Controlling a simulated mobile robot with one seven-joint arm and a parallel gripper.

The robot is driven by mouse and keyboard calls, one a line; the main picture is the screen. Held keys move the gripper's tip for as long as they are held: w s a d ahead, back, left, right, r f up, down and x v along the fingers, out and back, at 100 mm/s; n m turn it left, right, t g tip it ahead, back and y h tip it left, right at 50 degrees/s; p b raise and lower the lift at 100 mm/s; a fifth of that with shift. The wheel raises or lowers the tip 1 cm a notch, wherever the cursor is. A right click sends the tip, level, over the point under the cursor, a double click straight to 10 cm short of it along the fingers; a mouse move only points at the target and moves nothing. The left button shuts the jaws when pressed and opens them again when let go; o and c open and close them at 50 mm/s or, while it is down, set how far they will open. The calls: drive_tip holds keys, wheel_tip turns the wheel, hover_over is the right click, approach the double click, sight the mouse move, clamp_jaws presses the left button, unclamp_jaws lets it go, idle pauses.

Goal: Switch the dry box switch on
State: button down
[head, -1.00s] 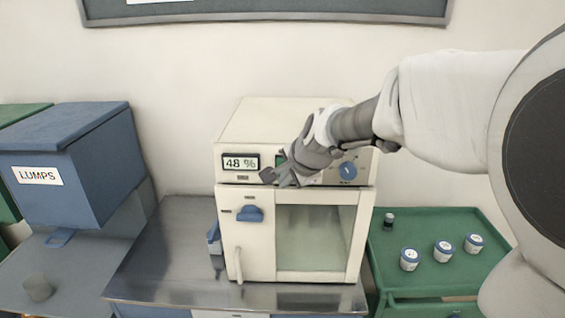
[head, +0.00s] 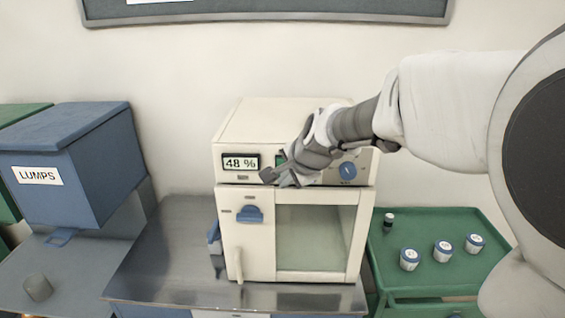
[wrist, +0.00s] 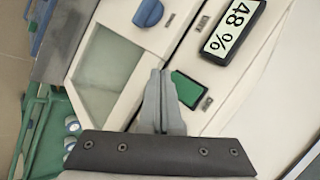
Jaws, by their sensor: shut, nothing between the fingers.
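The dry box (head: 226,240) is a cream cabinet with a glazed door, standing on a metal bench. Its upper panel has a display (head: 240,163) reading 48 % and a blue dial (head: 347,171). A green rectangular switch in a dark frame (wrist: 187,89) sits on that panel; in the head view my gripper and wrist cover most of it. My gripper (wrist: 160,75) is shut and empty, its fingertips in front of the panel right beside the green switch. I cannot tell whether they touch it or whether it is pressed. The display also shows in the wrist view (wrist: 233,30).
A blue latch (head: 250,214) and a pale handle (head: 238,265) stick out from the dry box front. A green tray (head: 480,275) with several small jars stands to the right. A blue LUMPS bin (head: 90,150) is at the left. The metal bench (head: 165,250) is clear in between.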

drive_tip(key=shift+w, duration=0.15)
drive_tip(key=shift+w+f, duration=0.1)
drive_tip(key=shift+w, duration=0.2)
drive_tip(key=shift+w, duration=0.35)
idle(0.5)
drive_tip(key=shift+s, duration=0.1)
drive_tip(key=shift+s, duration=0.75)
drive_tip(key=s, duration=0.1)
drive_tip(key=s+p, duration=0.1)
drive_tip(key=s, duration=0.1)
drive_tip(key=s+r, duration=0.1)
drive_tip(key=s, duration=0.1)
drive_tip(key=shift+a, duration=0.1)
idle(0.3)
